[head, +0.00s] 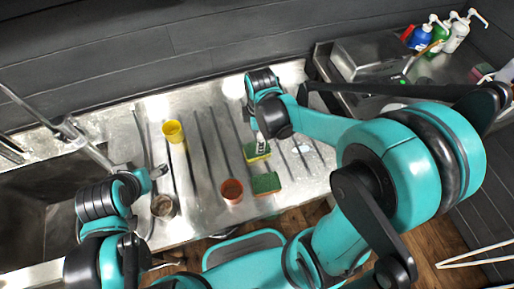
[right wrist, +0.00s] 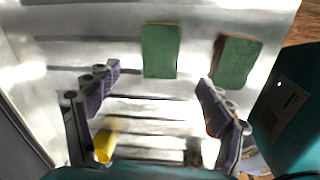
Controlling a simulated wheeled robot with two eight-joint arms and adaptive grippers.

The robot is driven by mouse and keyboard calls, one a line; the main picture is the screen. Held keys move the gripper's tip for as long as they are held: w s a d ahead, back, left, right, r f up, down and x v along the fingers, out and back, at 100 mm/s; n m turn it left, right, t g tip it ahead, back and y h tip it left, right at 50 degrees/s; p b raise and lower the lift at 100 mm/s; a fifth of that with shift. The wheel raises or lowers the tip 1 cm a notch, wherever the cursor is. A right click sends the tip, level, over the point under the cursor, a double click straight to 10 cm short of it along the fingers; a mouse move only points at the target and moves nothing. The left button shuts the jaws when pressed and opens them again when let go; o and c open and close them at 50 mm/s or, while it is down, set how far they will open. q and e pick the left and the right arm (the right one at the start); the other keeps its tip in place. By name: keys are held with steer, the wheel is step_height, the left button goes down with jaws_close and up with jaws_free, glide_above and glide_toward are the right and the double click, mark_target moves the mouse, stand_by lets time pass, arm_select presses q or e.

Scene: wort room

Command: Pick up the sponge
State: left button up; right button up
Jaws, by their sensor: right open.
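Two green-and-yellow sponges lie on the ribbed steel drainboard. The farther sponge (head: 257,151) is just below my right gripper (head: 260,138) in the head view. In the right wrist view, that sponge (right wrist: 160,50) lies ahead of the gap between the fingers. The nearer sponge (head: 266,183) lies closer to my body and appears at the right in the wrist view (right wrist: 237,62). My right gripper (right wrist: 158,88) is open, with nothing visible between its fingers. My left gripper (head: 152,173) is over the drainboard's left part; its finger opening is unclear.
A yellow cup (head: 174,132), a terracotta pot (head: 232,190) and a clear glass (head: 163,206) stand on the drainboard (head: 205,128). A sink (head: 40,215) is at left. Several bottles, including a blue one (head: 421,37), stand at the upper right.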

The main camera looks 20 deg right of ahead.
steer(key=shift+w+a+f+n+g, duration=0.1)
steer(key=shift+w+f+n+g, duration=0.1)
steer(key=shift+f+n, duration=0.25)
steer(key=shift+w+a+f+n+g, duration=0.1)
steer(key=shift+f+n+g, duration=0.1)
steer(key=shift+f+n, duration=0.25)
steer(key=shift+f, duration=0.35)
steer(key=f+b, duration=0.3)
steer(key=f, duration=0.4)
steer(key=shift+d+f, duration=0.2)
steer(key=shift+r, duration=0.1)
steer(key=c, duration=0.8)
